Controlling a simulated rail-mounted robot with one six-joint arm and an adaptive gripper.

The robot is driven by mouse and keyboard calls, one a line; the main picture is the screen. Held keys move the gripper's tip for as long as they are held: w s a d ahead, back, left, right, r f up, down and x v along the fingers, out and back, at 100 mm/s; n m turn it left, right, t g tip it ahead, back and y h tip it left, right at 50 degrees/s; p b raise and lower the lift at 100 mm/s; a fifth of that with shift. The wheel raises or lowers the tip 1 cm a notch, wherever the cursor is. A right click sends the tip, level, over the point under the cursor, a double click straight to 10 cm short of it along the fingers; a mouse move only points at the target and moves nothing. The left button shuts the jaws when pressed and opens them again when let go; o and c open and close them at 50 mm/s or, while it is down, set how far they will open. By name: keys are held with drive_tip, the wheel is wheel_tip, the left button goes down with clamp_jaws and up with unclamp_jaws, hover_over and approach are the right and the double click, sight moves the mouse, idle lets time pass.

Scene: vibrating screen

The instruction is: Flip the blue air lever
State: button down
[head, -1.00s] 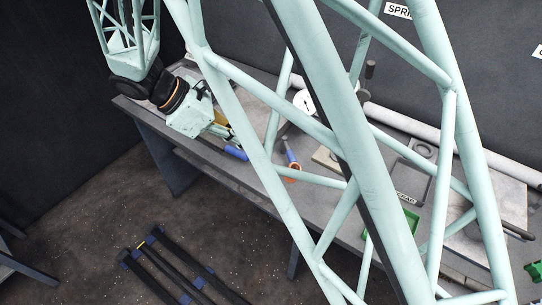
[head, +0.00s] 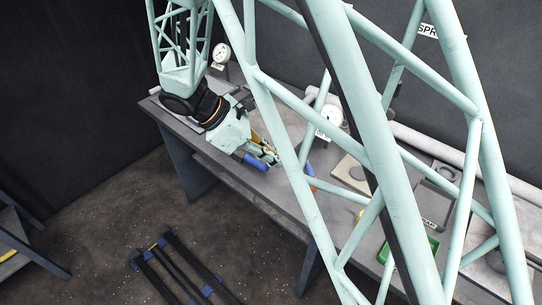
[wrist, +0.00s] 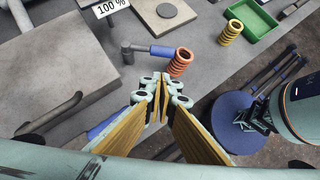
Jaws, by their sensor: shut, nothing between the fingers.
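A blue handle (head: 256,162), which looks like the air lever, lies along the front edge of the bench in the head view. In the wrist view only part of the blue handle (wrist: 101,128) shows, beside my left finger; the rest is hidden behind it. My gripper (head: 273,155) is low over the bench, just beyond and right of the handle's end. In the wrist view my gripper (wrist: 157,86) has its fingertips together with nothing between them. Whether a finger touches the handle cannot be told.
A blue-handled hammer (wrist: 162,50) and an orange spring (wrist: 181,62) stand close ahead of the fingertips. Farther are a yellow spring (wrist: 232,32) and a green tray (wrist: 262,18). A grey frame with a bar (wrist: 45,70) is at left. A dial gauge (head: 332,114) stands behind.

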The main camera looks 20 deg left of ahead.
drive_tip(key=x, duration=0.5)
drive_tip(key=shift+w+d+f+b, duration=0.1)
drive_tip(key=shift+d+f+b, duration=0.15)
drive_tip(key=shift+d+b, duration=0.1)
drive_tip(key=shift+w+d, duration=0.5)
drive_tip(key=shift+d, duration=0.25)
drive_tip(key=shift+w+d+f, duration=0.25)
drive_tip(key=shift+w+d, duration=0.2)
drive_tip(key=shift+d, duration=0.3)
drive_tip(key=shift+s+b, duration=0.1)
drive_tip(key=shift+b, duration=0.2)
